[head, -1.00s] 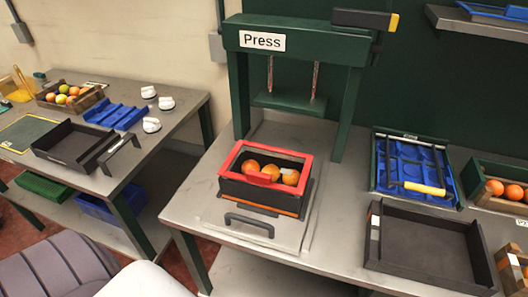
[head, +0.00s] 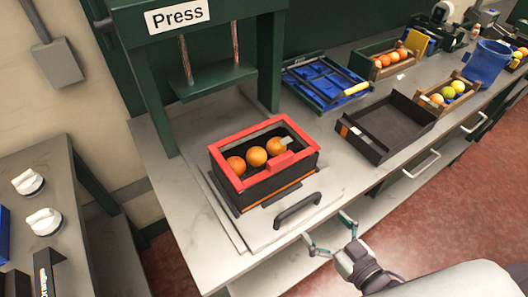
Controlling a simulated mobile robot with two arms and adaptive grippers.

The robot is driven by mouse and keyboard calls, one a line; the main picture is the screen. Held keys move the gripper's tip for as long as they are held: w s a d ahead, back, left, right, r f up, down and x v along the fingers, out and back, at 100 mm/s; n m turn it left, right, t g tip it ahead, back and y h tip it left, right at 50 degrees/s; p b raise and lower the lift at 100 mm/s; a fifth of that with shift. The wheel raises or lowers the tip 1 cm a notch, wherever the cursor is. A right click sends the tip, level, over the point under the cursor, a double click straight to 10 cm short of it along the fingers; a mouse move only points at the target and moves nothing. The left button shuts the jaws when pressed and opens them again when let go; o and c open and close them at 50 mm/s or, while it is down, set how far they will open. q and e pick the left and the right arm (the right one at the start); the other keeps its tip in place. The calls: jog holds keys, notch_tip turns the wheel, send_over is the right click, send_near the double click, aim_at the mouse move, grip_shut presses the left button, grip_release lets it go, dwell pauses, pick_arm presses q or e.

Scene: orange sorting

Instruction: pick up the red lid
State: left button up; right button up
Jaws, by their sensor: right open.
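The red lid (head: 222,171) is a rectangular frame with a tab at the front. It sits on top of a black box (head: 257,189) under the green press, and oranges (head: 256,157) show through its middle. My right gripper (head: 328,233) is open and empty, in front of the table edge, to the lower right of the box and apart from the lid. My left gripper is not in view.
The press (head: 225,82) stands just behind the box. A black handle (head: 298,209) lies in front of the box. An empty dark tray (head: 389,124), a blue rack (head: 322,80) and fruit crates (head: 447,94) stand to the right.

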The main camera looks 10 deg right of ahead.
jog(key=t+y, duration=0.2)
send_near(283, 163)
jog(key=shift+n, duration=0.4)
jog(key=p+x, duration=0.1)
jog(key=x, duration=0.4)
jog(key=shift+d+p, duration=0.1)
jog(key=shift+p, duration=0.25)
jog(key=p+x, duration=0.2)
jog(key=x, duration=0.3)
jog(key=shift+w, duration=0.2)
jog(key=shift+s, duration=0.15)
jog(key=shift+c, duration=0.9)
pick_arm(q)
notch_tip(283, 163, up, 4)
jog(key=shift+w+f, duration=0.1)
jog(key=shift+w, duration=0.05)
pick_arm(e)
jog(key=c, duration=1.1)
